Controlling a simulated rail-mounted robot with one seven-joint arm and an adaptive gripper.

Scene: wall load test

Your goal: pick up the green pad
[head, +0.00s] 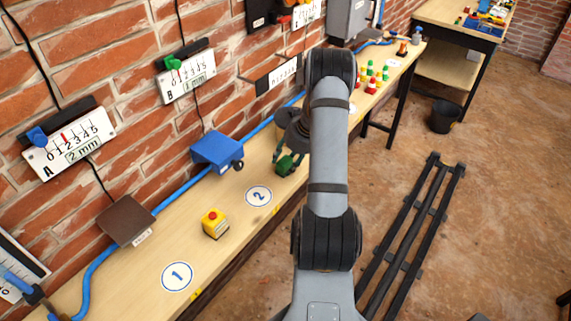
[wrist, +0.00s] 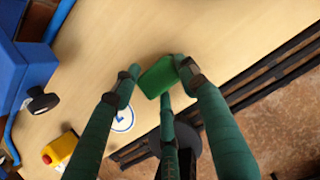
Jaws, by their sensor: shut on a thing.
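The green pad (wrist: 157,77) is a small green block between the dark green fingers of my gripper (wrist: 160,74) in the wrist view. The fingers are shut on it from both sides, and a third finger reaches up below it. In the head view my gripper (head: 287,164) is over the wooden bench, just right of the round "2" marker (head: 258,196). The pad is hard to tell apart from the green fingers there. I cannot tell whether the pad touches the bench.
A blue box (head: 216,150) with a black knob stands left of my gripper. A yellow box with a red button (head: 214,223) and the "1" marker (head: 177,277) are nearer. Gauges hang on the brick wall. Small coloured pieces (head: 372,76) stand farther along the bench (head: 235,262).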

